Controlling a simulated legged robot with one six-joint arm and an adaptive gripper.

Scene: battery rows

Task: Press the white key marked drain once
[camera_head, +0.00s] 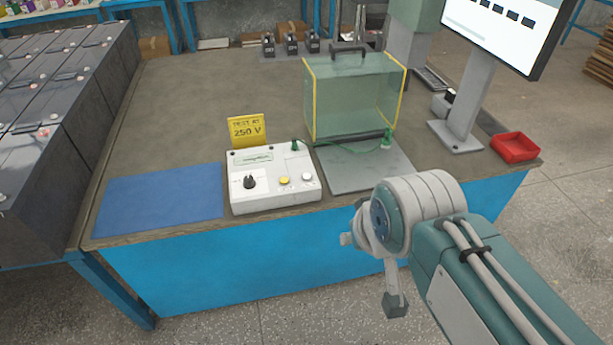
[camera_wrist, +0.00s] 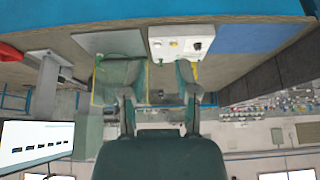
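The white tester box (camera_head: 275,196) sits near the front edge of the bench, with a black dial (camera_head: 249,182), a yellow key (camera_head: 284,180) and a white key (camera_head: 307,177) on top. The lettering by the keys is too small to read. In the wrist view, which is upside down, the tester (camera_wrist: 182,32) shows beyond the fingers. My gripper (camera_head: 370,272) is in front of the bench, to the right of the tester and apart from it. In the wrist view my gripper (camera_wrist: 158,72) has its two fingers spread, with nothing between them.
A yellow sign reading 250 V (camera_head: 247,130) stands behind the tester. A clear box with yellow edges (camera_head: 350,95) stands on a grey plate (camera_head: 350,175) to the right. A blue mat (camera_head: 160,200) lies left. A monitor stand (camera_head: 468,110) and red tray (camera_head: 515,147) are farther right.

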